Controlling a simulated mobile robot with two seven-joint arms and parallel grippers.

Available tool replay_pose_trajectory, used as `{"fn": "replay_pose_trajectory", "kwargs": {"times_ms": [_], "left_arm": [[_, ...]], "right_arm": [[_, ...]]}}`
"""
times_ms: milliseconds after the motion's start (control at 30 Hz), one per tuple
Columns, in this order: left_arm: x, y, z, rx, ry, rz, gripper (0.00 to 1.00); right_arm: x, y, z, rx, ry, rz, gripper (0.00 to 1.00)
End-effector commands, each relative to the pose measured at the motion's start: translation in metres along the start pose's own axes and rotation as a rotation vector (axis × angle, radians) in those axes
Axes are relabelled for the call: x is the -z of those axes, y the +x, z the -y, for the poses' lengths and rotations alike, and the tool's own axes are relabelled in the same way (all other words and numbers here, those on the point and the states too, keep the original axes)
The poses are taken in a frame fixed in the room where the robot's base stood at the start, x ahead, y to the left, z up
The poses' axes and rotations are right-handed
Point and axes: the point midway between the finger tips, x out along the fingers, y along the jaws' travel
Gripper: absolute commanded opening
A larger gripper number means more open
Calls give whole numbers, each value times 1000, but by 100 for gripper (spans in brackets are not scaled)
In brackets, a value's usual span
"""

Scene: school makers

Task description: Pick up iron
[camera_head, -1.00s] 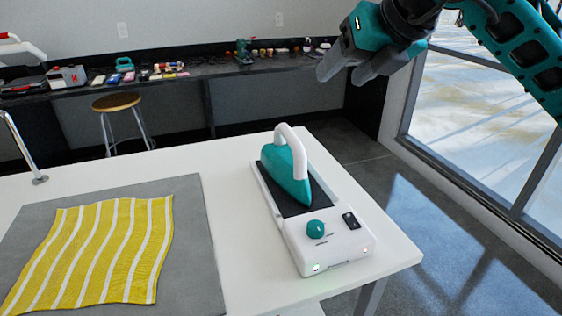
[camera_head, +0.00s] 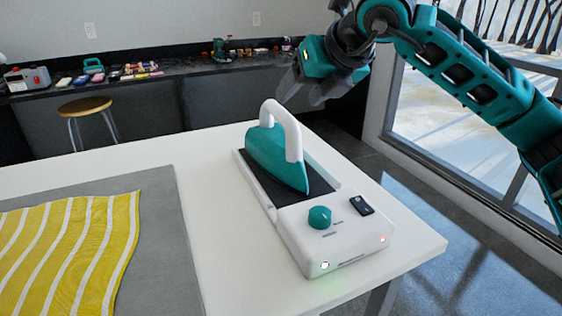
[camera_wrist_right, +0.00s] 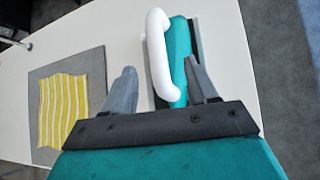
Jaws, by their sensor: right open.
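The iron (camera_head: 277,158) is teal with a white loop handle (camera_head: 290,128). It rests on the black plate of a white base station (camera_head: 340,240) with a teal knob, near the table's right end. My right gripper (camera_head: 303,92) is open and empty, above and behind the iron in the head view. In the right wrist view the iron (camera_wrist_right: 180,62) and its white handle show beyond the fingers, closer to the right finger; the gripper (camera_wrist_right: 162,82) has no visible hold on it. My left gripper is not in view.
A yellow striped cloth (camera_head: 70,250) lies on a grey mat (camera_head: 178,265) on the white table (camera_head: 215,190), left of the station. A stool (camera_head: 85,107) and a cluttered dark counter stand behind. A window is at the right.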

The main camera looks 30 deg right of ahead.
Motion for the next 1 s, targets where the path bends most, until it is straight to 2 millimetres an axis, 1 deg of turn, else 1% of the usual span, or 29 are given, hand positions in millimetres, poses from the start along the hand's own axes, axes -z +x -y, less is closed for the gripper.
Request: {"fn": "replay_pose_trajectory", "kwargs": {"times_ms": [33,100,333,500,600,700,900,933,1000], "left_arm": [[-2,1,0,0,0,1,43],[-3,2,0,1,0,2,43],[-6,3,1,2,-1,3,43],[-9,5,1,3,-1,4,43],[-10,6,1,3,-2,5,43],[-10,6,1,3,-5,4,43],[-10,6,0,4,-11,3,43],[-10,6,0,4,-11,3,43],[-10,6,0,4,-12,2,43]], "right_arm": [[1,10,0,0,1,-3,58],[0,19,0,0,1,-1,58],[2,36,-1,0,0,-1,58],[6,62,-5,0,-1,-1,58],[6,74,-4,0,1,-2,58],[5,80,-4,0,1,0,58],[5,80,-4,0,1,0,58],[5,80,-4,0,1,0,57],[5,80,-4,0,1,0,50]]}}
